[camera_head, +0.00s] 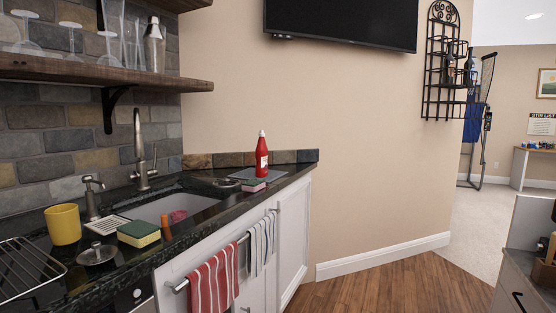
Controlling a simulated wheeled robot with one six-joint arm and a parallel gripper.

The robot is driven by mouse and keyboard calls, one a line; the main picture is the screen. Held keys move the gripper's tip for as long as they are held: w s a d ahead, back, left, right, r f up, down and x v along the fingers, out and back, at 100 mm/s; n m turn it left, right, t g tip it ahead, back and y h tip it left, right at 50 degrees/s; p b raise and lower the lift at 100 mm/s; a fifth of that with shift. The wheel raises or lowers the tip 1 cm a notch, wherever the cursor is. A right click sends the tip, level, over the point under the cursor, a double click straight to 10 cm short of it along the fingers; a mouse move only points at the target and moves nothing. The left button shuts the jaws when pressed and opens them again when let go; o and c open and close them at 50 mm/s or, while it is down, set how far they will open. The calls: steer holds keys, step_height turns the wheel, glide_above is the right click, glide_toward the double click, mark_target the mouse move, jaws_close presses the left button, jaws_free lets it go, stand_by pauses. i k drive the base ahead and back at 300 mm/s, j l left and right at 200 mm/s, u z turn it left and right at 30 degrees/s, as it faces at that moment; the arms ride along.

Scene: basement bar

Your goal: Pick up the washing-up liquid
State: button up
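A red bottle with a white cap (262,157), which looks like the washing-up liquid, stands upright at the far end of the dark counter (210,215). My gripper does not show in this view, and nothing touches the bottle.
The sink (165,207) with its tall faucet (140,160), a yellow cup (63,224), a sponge (139,234) and a wire rack (25,268) are on the left. Towels (211,282) hang from the cabinet front. Wooden floor (385,282) is clear at lower centre.

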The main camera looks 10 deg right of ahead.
mark_target(262, 151)
steer(key=i+l+z, duration=0.25)
steer(key=z, duration=0.15)
steer(key=i+z, duration=0.85)
steer(key=i+u, duration=0.2)
steer(key=i, duration=0.3)
steer(key=i+l+u, duration=0.25)
steer(key=i, duration=0.25)
steer(key=i+l+u, duration=0.2)
steer(key=i, duration=0.35)
